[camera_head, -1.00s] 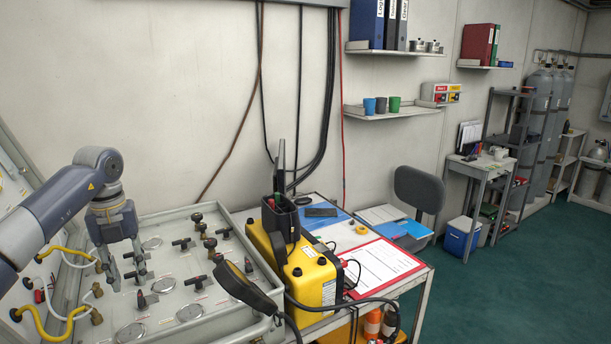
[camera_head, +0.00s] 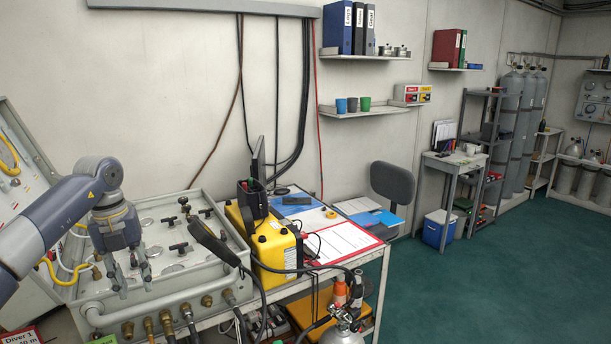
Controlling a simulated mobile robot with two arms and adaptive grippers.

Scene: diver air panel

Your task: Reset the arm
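My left arm comes in from the left in the head view. Its gripper (camera_head: 132,281) points down over the left part of the grey air panel (camera_head: 190,275), with its two fingers apart and nothing seen between them. Whether the fingertips touch the panel, I cannot tell. The panel carries several dark T-handled valves, such as one valve (camera_head: 179,247) right of the gripper, and round gauges. Yellow and white hoses join its left side. My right arm and gripper are not in view.
A gas cylinder (camera_head: 342,337) stands at the front. Green floor (camera_head: 480,290) is open at the right.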

